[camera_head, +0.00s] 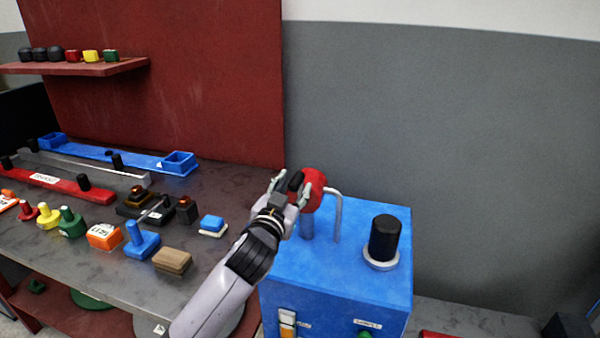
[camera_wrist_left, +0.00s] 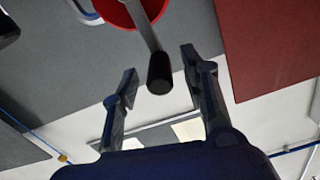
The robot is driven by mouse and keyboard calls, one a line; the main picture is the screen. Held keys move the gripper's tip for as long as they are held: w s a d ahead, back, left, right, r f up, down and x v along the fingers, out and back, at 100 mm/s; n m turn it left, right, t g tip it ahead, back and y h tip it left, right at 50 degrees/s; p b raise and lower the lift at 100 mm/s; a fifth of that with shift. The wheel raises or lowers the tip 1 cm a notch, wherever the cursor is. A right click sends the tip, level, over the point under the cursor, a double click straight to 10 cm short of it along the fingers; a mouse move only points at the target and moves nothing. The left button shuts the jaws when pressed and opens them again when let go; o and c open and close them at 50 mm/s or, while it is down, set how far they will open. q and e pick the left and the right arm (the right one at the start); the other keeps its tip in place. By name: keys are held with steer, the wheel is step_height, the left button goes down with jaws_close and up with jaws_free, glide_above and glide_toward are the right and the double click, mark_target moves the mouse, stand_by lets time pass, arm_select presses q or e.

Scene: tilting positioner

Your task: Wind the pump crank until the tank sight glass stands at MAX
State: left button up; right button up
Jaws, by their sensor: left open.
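The blue pump tank box (camera_head: 345,262) stands at the right end of the bench. A red crank hub (camera_head: 312,188) sits on a blue post on its top, beside a bent grey pipe (camera_head: 338,212). My left gripper (camera_head: 290,183) is open at the hub's left side. In the left wrist view, the black crank grip (camera_wrist_left: 160,72) on its grey arm (camera_wrist_left: 146,32) shows in the gap between the open fingertips (camera_wrist_left: 158,70); I cannot tell whether they touch it. A sight glass (camera_head: 287,324), white and orange, is on the box front, cut off below; its level is unclear. My right gripper is not in view.
A black cylinder (camera_head: 384,238) on a white ring stands on the box top, right of the pipe. A green button (camera_head: 364,334) is on the front. Left, the bench holds several coloured knobs, blocks and a blue tray bar (camera_head: 110,153). Behind is a red panel (camera_head: 200,80).

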mark_target(300, 175)
arm_select(q)
steer(key=x, duration=0.4)
steer(key=shift+w+d, duration=0.3)
steer(key=shift+w, duration=0.5)
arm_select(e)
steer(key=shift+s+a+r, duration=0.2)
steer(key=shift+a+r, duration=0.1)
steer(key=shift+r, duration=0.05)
arm_select(q)
steer(key=shift+c, duration=0.5)
steer(key=c, duration=0.5)
jaws_close()
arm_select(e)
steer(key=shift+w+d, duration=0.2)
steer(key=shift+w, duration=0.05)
